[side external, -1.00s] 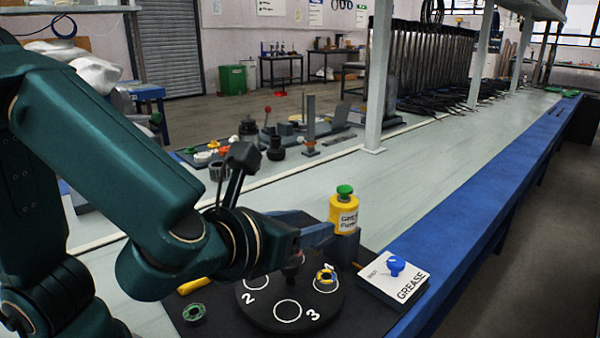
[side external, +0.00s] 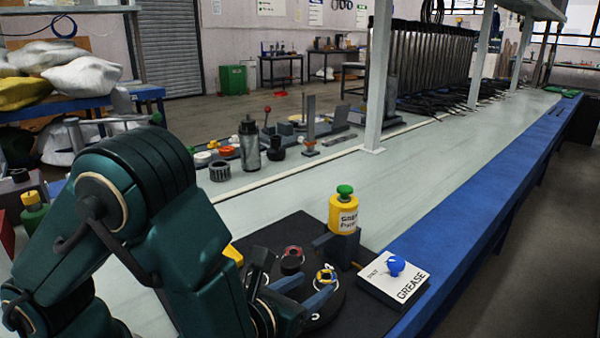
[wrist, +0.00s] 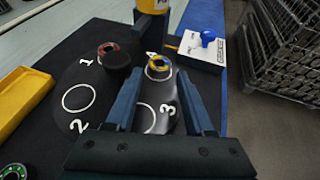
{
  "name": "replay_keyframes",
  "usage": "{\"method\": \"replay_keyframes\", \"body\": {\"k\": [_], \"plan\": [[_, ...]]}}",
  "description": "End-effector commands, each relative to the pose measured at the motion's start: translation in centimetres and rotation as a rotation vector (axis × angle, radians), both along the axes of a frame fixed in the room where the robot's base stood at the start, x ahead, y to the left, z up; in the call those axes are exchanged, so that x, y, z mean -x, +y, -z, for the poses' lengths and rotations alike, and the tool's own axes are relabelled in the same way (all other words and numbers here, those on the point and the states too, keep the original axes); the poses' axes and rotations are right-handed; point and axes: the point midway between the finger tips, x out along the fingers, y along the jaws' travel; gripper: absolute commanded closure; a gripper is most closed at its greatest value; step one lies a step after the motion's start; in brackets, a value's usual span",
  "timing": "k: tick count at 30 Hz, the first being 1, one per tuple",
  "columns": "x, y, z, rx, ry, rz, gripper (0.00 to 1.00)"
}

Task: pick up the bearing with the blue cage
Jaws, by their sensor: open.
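A bearing with a yellow ring and some blue inside (side external: 326,276) lies at mark 4 on the black numbered turntable (side external: 325,318). It also shows in the wrist view (wrist: 158,67), near the upper middle. A green-ringed bearing (wrist: 14,172) is at the lower left of the wrist view.
A yellow grease pot (side external: 343,213) with a green lid stands behind the turntable. A white GREASE box (side external: 393,277) with a blue knob is to the right. A yellow tray (wrist: 22,98) lies left of the turntable.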

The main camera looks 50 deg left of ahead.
Motion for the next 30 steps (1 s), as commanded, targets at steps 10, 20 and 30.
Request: {"method": "replay_keyframes", "body": {"k": [10,20,30], "plan": [[-4.1,1.2,1.8,0.0,0.002,-0.005,0.46],[-5.2,1.4,2.2,-0.001,0.001,0.0,0.46],[-5.2,1.4,2.2,-0.001,0.0,0.0,1.0]]}}
